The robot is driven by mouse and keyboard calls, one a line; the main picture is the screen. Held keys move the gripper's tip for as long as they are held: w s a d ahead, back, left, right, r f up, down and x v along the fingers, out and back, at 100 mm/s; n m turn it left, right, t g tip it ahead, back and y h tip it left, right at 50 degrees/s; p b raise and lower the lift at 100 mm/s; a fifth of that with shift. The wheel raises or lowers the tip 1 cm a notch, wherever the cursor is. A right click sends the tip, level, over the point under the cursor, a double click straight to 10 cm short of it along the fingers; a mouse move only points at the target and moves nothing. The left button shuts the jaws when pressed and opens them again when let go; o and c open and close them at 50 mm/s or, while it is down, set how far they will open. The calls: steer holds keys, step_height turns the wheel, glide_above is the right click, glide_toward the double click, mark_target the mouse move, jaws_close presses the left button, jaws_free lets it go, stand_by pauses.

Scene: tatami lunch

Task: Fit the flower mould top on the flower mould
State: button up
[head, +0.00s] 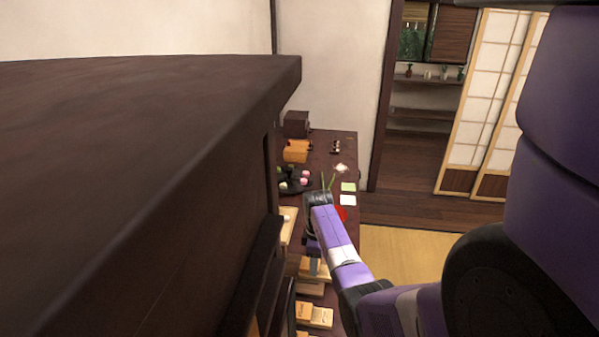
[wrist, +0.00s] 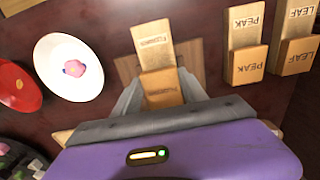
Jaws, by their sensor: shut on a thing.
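In the wrist view, my gripper (wrist: 160,84) is shut on a darker orange-brown block with a FLOWER label, which looks like the flower mould top (wrist: 163,95). A paler wooden piece with the same label, which looks like the flower mould (wrist: 152,42), lies just beyond it. The two appear close together or overlapping; I cannot tell whether they touch or are seated. In the head view, my gripper (head: 314,266) points down over the dark table, and its jaws and load are mostly hidden.
A brown board lies under the flower pieces (wrist: 192,60). PEAK (wrist: 247,64) and LEAF (wrist: 295,56) moulds stand to the right. A white plate (wrist: 50,78) with a pink sweet and a red dish (wrist: 14,100) are left. A large dark cabinet (head: 150,150) fills the head view's left.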

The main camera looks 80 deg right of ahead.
steer(key=shift+w+a+f, duration=0.1)
steer(key=shift+f, duration=0.65)
steer(key=shift+d, duration=0.2)
steer(key=o, duration=1.4)
steer(key=shift+s+d, duration=0.1)
steer(key=shift+s, duration=0.1)
steer(key=r, duration=0.8)
steer(key=shift+s+a+b, duration=0.15)
steer(key=shift+a+b, duration=0.05)
steer(key=shift+b, duration=0.1)
steer(key=shift+s+d, duration=0.1)
steer(key=shift+d, duration=0.25)
